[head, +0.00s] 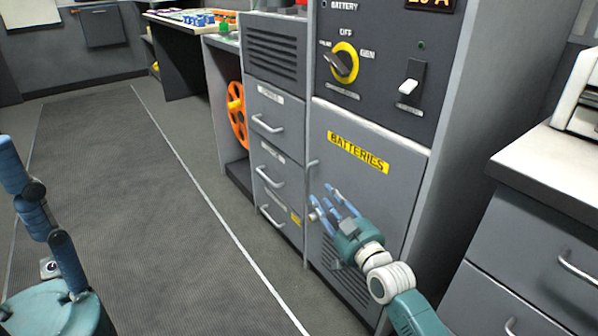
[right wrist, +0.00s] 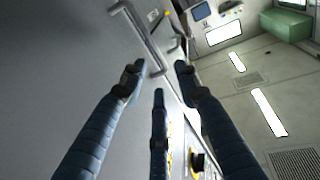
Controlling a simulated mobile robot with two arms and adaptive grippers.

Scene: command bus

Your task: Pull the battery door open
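The battery door (head: 385,205) is a grey panel with a yellow BATTERIES label, low on the grey cabinet. It looks shut. Its upright bar handle (right wrist: 148,42) runs along the door's left edge, partly hidden by my fingers in the head view. My right gripper (head: 331,203) is in front of the door's left side, fingers spread. In the right wrist view its fingers (right wrist: 158,76) are apart around the handle's near end, and nothing is gripped; contact is unclear. My left gripper (head: 48,235) is only partly in view at the lower left, away from the door.
Above the door is a panel with a yellow rotary switch (head: 341,64) and a white toggle (head: 409,87). Drawers with handles (head: 268,125) stand left of the door. A grey counter unit (head: 535,235) stands at the right. The floor (head: 140,220) at the left is clear.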

